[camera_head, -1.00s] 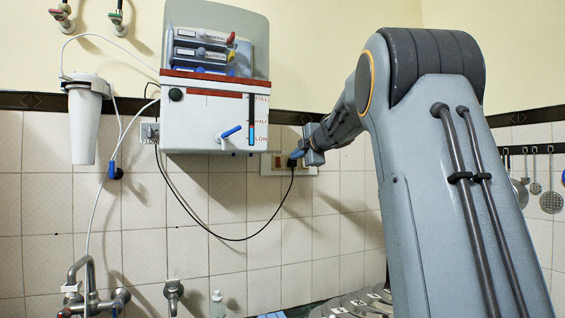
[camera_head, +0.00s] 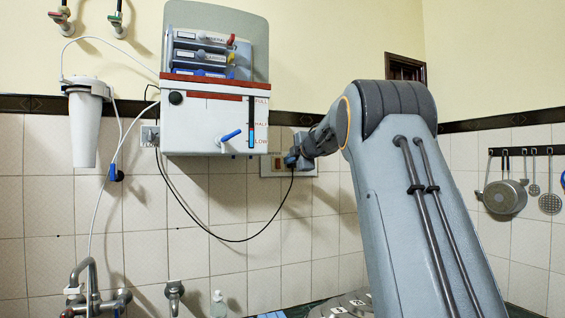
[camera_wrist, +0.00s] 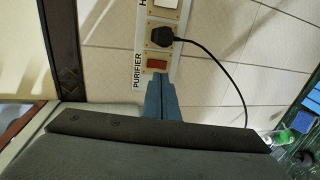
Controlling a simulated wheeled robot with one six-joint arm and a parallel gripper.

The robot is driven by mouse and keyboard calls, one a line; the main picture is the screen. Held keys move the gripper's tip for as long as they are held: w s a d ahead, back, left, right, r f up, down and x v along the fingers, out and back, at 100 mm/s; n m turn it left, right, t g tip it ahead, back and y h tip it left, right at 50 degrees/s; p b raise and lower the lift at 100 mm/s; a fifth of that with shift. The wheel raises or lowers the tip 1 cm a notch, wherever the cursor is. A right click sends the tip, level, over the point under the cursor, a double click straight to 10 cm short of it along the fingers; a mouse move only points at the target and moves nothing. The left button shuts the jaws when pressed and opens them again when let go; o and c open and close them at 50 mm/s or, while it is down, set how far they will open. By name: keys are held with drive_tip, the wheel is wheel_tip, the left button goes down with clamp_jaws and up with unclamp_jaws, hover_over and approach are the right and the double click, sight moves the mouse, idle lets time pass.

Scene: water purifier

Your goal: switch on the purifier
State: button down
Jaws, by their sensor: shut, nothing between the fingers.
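The white wall-mounted purifier (camera_head: 205,125) hangs at the upper left, its black cable running to a wall socket panel (camera_head: 268,184) at its lower right. In the wrist view, a panel strip (camera_wrist: 176,48) marked PURIFIER carries a red switch (camera_wrist: 157,64) beside a black plug (camera_wrist: 160,37). My gripper (camera_head: 290,161), with blue fingers, is shut and empty in front of the panel. In the wrist view, the fingertips (camera_wrist: 160,80) show close beside the red switch, on the side away from the plug. I cannot tell whether they touch it or which way the switch is set.
The black cable (camera_head: 222,240) loops below the purifier near my gripper. A white filter canister (camera_head: 85,125) hangs at left, above a tap (camera_head: 90,285). Utensils (camera_head: 505,195) hang on the right wall. The tiled wall under the panel is clear.

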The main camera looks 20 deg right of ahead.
sight(278, 165)
drive_tip(key=shift+p+x, duration=1.45)
drive_tip(key=shift+x, duration=2.15)
drive_tip(key=shift+a+f, duration=0.1)
